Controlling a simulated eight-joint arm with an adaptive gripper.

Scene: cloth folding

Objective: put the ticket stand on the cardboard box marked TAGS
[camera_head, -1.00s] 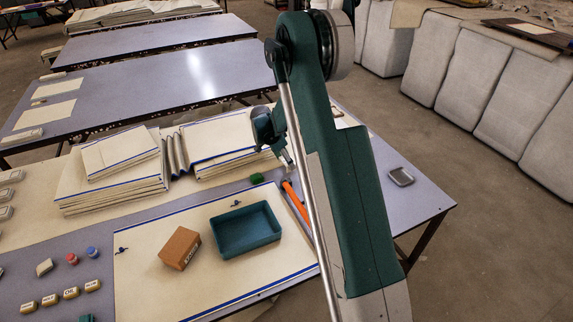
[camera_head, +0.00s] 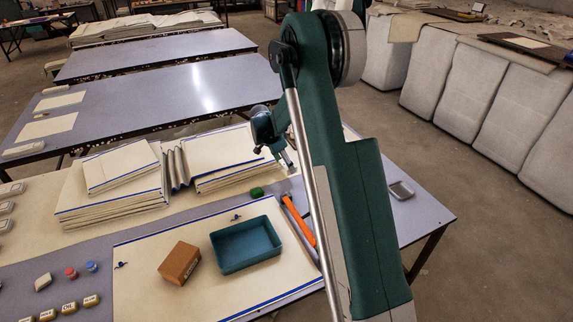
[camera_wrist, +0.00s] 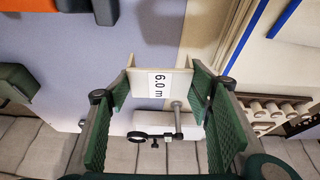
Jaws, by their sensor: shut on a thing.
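The ticket stand (camera_wrist: 160,82) is a cream piece with a white label reading "6.0 m". It sits between the two green finger pads of my gripper (camera_wrist: 161,88), which is shut on it. In the head view my gripper (camera_head: 285,160) is above the table near the folded cloth stacks, partly hidden by my arm; I cannot make out the stand there. A brown cardboard box (camera_head: 179,262) lies on the cream cloth at the front, left of a teal tray. Its side has dark lettering too small to read. My gripper is apart from it, farther back and right.
The teal tray (camera_head: 246,246) stands right of the box. Folded cloth stacks (camera_head: 112,195) stand behind. Several small labelled pieces (camera_head: 69,308) lie at front left.

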